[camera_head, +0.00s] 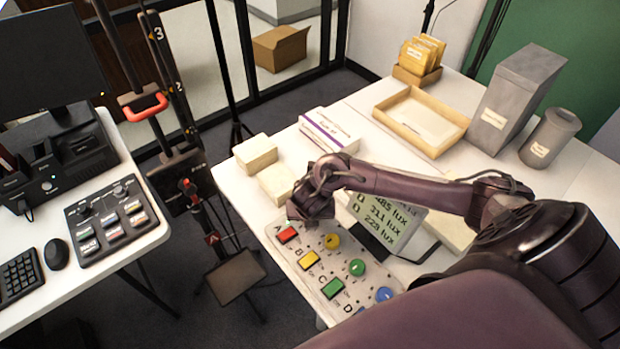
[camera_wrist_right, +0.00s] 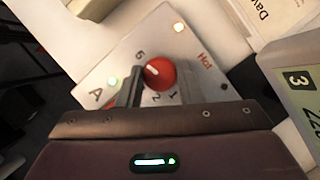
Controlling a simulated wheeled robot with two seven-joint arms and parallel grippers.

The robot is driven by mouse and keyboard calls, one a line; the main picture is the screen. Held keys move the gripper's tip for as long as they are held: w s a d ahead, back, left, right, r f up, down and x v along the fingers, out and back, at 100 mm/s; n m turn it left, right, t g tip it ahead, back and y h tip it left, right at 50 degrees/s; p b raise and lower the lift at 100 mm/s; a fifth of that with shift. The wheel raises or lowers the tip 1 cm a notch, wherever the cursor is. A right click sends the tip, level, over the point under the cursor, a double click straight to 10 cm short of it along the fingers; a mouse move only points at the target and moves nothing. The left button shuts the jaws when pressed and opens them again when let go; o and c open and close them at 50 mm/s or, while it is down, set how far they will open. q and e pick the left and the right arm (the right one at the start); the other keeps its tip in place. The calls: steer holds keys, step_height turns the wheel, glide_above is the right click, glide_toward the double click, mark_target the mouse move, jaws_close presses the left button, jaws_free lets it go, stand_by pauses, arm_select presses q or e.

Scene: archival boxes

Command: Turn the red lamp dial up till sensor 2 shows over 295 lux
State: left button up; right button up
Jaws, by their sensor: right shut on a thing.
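The red dial (camera_wrist_right: 161,75) sits on a pale panel in the right wrist view, its white mark pointing to the upper left. My right gripper (camera_wrist_right: 160,88) is shut on it, one finger on each side. In the head view the gripper (camera_head: 308,212) hides the dial at the panel's (camera_head: 312,270) far end, by row A. The lux display (camera_head: 388,222) stands behind my forearm. Its middle line seems to read 311 lux and its bottom line 225 lux; the top line is partly covered. In the wrist view the display (camera_wrist_right: 300,80) shows a 3 beside cut-off digits. My left gripper is out of view.
Yellow (camera_head: 332,241), green (camera_head: 356,267) and blue (camera_head: 385,294) dials sit nearer on the panel, with coloured buttons beside them. Small boxes (camera_head: 256,153) stand beyond it. A shallow tray (camera_head: 421,119) and a grey box (camera_head: 515,99) are at the back.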

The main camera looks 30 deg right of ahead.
steer(key=o, duration=1)
steer(key=p+v, duration=0.2)
steer(key=v, duration=0.5)
steer(key=shift+s+a+r+p, duration=0.1)
steer(key=shift+a+r+p, duration=0.05)
steer(key=shift+r+p, duration=0.25)
